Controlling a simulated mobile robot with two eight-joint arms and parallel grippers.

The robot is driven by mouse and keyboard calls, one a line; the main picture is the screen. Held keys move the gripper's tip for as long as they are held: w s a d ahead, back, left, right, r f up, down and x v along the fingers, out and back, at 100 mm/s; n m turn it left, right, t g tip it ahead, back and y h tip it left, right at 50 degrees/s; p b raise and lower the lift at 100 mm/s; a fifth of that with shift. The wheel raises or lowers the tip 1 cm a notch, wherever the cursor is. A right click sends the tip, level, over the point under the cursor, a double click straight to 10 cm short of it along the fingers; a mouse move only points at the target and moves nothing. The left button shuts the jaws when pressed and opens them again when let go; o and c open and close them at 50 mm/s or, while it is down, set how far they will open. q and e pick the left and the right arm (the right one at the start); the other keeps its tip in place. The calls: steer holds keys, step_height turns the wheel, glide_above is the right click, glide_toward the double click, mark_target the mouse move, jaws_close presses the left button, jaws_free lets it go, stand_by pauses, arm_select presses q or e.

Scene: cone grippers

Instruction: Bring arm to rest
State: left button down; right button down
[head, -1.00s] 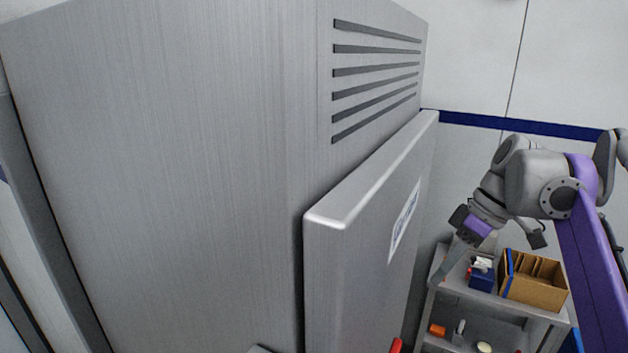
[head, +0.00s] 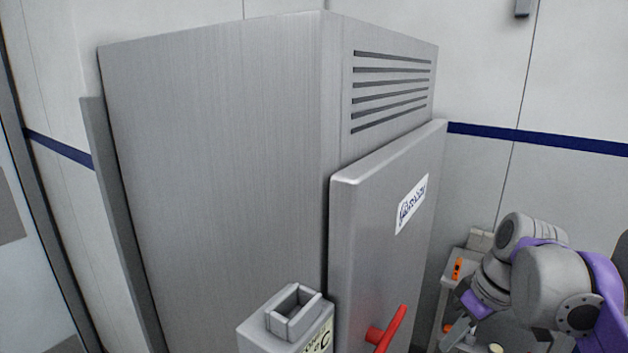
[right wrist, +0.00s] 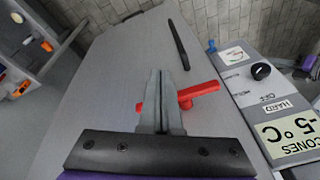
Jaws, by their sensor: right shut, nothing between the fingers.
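My right arm comes in from the right in the head view, bent, with its gripper (head: 457,333) low in the picture and to the right of the grey cabinet door (head: 385,220). In the right wrist view, my right gripper (right wrist: 160,78) has its two fingers together with nothing between them. A red handle (right wrist: 203,90) shows behind the fingers there, partly hidden by them. I cannot tell how far apart they are. The same handle shows on the door in the head view (head: 394,330). My left gripper is not in view.
A tall grey cabinet (head: 220,170) fills the middle. A grey box (head: 258,336) with an open-topped holder stands at its front corner. A control panel (right wrist: 262,95) with a black knob and labels is beside the door. A shelf (head: 452,285) with small items stands behind my arm.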

steer(key=s+a+f+m+t+h, duration=0.1)
steer(key=s+a+f+m+t, duration=0.1)
steer(key=s+f, duration=0.4)
steer(key=s+a+f+m+t+h, duration=0.1)
steer(key=s+f, duration=0.5)
steer(key=f, duration=0.9)
steer(key=a+m+t, duration=0.1)
steer(key=a+m, duration=0.1)
steer(key=shift+a+f+m+h, duration=0.2)
steer(key=shift+a+m+h, duration=0.1)
steer(key=shift+a+m, duration=0.1)
